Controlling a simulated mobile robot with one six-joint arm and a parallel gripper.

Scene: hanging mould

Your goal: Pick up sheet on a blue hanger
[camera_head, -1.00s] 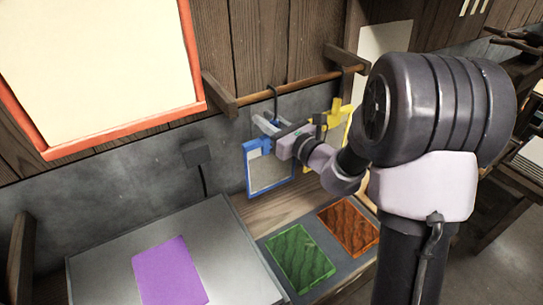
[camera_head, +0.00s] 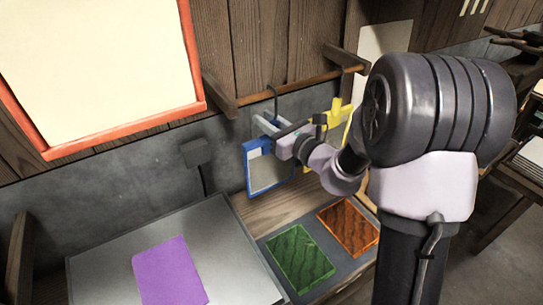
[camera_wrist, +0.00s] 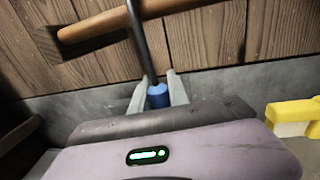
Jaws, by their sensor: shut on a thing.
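The blue hanger (camera_head: 247,160) is a blue frame around a pale grey sheet (camera_head: 268,171). It hangs by a dark hook from a wooden rod (camera_head: 300,84) on the wall. My gripper (camera_head: 268,125) is at the hanger's top. In the wrist view the two grey fingers of my gripper (camera_wrist: 158,92) are shut on the blue stem (camera_wrist: 158,95) of the hanger, just below its dark hook (camera_wrist: 140,40). Most of the hanger is hidden behind my gripper body in the wrist view.
A yellow hanger (camera_head: 336,112) hangs just right of the blue one and also shows in the wrist view (camera_wrist: 294,117). Below are a green panel (camera_head: 301,257), an orange-brown panel (camera_head: 348,229) and a metal plate (camera_head: 110,268) with a purple sheet (camera_head: 169,272).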

